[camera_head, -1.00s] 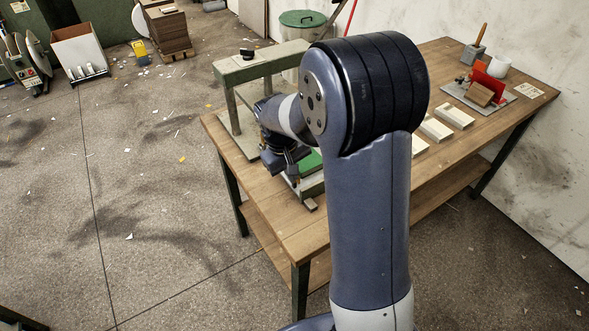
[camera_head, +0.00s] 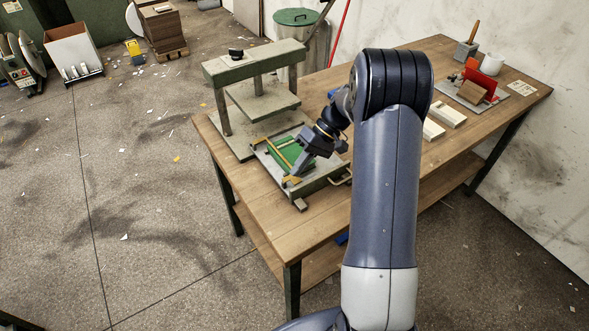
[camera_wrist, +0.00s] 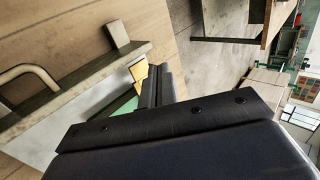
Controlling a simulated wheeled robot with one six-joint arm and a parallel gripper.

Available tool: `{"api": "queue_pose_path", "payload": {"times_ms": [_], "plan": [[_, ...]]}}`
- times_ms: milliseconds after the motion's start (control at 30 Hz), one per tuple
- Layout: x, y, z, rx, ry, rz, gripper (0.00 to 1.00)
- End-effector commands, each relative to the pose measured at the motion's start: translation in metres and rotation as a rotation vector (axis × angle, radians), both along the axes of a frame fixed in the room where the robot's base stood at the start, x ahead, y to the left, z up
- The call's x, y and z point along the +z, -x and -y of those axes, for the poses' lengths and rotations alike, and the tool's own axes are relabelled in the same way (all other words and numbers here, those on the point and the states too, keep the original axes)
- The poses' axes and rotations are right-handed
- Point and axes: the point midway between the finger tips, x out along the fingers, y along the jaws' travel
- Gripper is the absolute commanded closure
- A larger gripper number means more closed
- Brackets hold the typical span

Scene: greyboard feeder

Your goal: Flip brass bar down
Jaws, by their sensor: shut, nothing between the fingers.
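A shallow grey tray (camera_head: 322,184) with a green bed (camera_head: 283,150) lies on the bench in front of the press. A thin brass-coloured bar (camera_head: 279,154) runs across the green bed, apparently lying low. A small yellow piece (camera_head: 291,181) shows at the tray's near edge by my fingertips. It also shows in the wrist view (camera_wrist: 138,70), right beside the fingers. My gripper (camera_head: 298,170) is low over the near part of the tray, tilted, with its fingers shut and empty. Whether the fingers touch the bar or the yellow piece cannot be told. My gripper hides part of the bed.
A green press (camera_head: 255,64) stands behind the tray. A tray handle (camera_head: 341,179) sticks out at the right, and a small block (camera_head: 300,204) sits at the near edge. Pale wooden blocks (camera_head: 448,115) and a red fixture (camera_head: 480,84) stand farther right. The bench front is clear.

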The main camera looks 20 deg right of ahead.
Motion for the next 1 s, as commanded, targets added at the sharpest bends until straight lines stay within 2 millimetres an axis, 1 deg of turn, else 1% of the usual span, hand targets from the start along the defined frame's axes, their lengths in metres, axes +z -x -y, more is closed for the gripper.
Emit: {"api": "queue_pose_path", "payload": {"times_ms": [33,67,400,1000], "plan": [[-0.007,-0.001,0.004,-0.004,-0.043,-0.017,1.0],[-0.008,-0.002,0.005,-0.003,-0.061,-0.021,1.0],[-0.021,-0.005,0.016,-0.001,-0.049,-0.018,1.0],[-0.034,-0.006,0.022,0.001,-0.045,-0.021,1.0]]}}
